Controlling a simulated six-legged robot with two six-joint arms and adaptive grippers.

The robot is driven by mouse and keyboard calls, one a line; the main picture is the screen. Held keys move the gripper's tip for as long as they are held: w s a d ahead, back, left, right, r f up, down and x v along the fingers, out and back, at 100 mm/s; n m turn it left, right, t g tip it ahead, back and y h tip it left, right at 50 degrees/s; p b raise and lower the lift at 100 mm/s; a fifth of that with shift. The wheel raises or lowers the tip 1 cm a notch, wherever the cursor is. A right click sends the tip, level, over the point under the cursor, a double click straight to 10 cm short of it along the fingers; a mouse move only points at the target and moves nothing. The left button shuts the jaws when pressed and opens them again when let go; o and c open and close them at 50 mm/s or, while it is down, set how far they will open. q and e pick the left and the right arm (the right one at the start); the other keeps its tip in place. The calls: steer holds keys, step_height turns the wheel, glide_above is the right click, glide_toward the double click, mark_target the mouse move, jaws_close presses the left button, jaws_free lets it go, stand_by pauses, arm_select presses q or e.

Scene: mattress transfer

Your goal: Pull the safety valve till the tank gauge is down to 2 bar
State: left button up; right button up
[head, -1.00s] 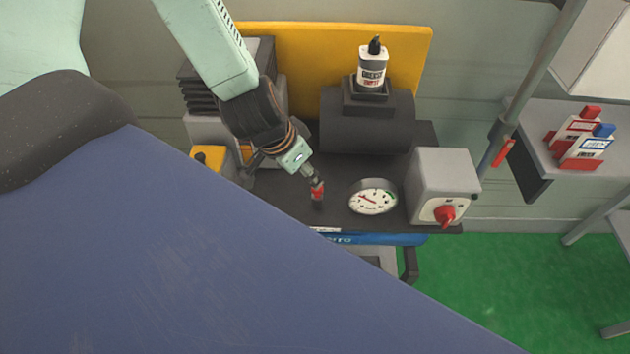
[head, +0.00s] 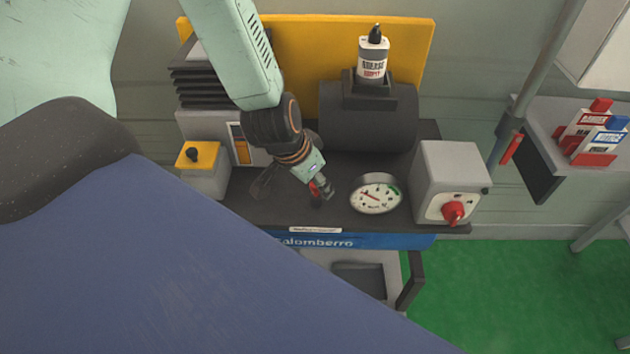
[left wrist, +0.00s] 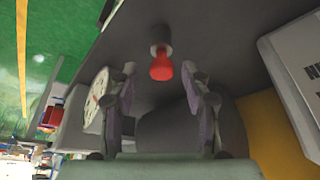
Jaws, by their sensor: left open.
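In the left wrist view, the red knob (left wrist: 161,69) shows between the two open fingertips (left wrist: 159,72), with no clear contact. The gauge (left wrist: 98,92) appears there at left. My right gripper is not in view.
A grey box with a red rotary knob (head: 453,212) stands right of the gauge. A grease bottle (head: 373,58) stands on the dark cylinder behind. A yellow-topped box (head: 199,158) is at left. A large blue surface (head: 150,270) fills the foreground. Green floor (head: 490,290) is clear at right.

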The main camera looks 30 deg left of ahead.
arm_select(q)
steer(key=shift+s+a, duration=0.1)
steer(key=shift+a, duration=0.1)
steer(key=c, duration=0.4)
steer(key=shift+d, duration=0.1)
jaws_close()
